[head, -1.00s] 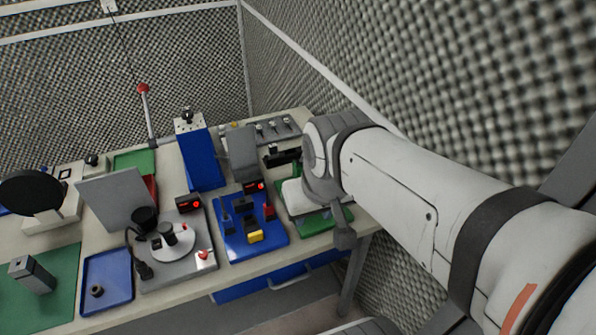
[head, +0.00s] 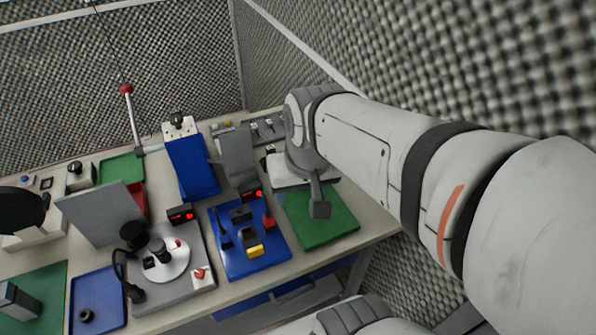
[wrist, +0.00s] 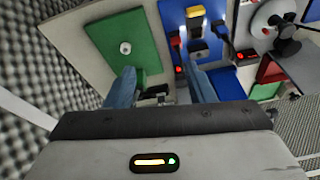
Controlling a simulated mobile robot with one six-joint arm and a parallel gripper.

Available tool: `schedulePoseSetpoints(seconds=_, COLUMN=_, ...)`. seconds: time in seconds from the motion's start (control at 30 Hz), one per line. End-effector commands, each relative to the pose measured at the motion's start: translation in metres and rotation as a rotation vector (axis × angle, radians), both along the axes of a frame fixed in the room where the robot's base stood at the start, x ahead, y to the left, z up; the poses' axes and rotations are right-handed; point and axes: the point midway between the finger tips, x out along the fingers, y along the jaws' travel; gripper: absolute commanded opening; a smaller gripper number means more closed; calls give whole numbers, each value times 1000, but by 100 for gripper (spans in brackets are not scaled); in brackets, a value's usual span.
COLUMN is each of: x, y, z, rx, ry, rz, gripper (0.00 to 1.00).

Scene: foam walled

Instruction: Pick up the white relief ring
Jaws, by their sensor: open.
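The white relief ring (wrist: 125,48) lies on a green mat (wrist: 146,62) in the wrist view, small and round with a dark centre. In the head view the green mat (head: 335,228) shows at the table's right front, but I cannot make out the ring there; my arm covers part of that area. My gripper (wrist: 158,88) is open and empty, its two blue fingers wide apart. In the wrist view the ring is above and left of the space between the fingertips, apart from both.
Left of the green mat is a blue board (head: 262,262) with red, yellow and dark parts. A blue block (head: 190,165) and a grey upright panel (head: 238,155) stand behind. A grey plate (head: 185,278) carries a white disc. Foam walls close off the right and back.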

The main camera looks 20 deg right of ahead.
Motion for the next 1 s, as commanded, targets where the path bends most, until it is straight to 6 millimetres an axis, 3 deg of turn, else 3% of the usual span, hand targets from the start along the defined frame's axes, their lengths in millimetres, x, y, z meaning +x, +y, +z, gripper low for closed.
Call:
schedulePoseSetpoints(seconds=0.17, x=34, y=-41, z=-34, rx=142, ry=110, rz=-393, gripper=49)
schedulePoseSetpoints(seconds=0.33, x=58, y=-99, z=-75, rx=300, ry=208, rz=-838, gripper=49)
schedulePoseSetpoints(seconds=0.5, x=66, y=-160, z=-122, rx=444, ry=289, rz=-1249, gripper=49)
schedulePoseSetpoints(seconds=0.7, x=58, y=-221, z=-173, rx=589, ry=365, rz=-1653, gripper=49)
schedulePoseSetpoints(seconds=0.87, x=51, y=-243, z=-194, rx=647, ry=393, rz=-1808, gripper=49)
schedulePoseSetpoints(seconds=1.0, x=55, y=-237, z=-197, rx=659, ry=400, rz=-1840, gripper=49)
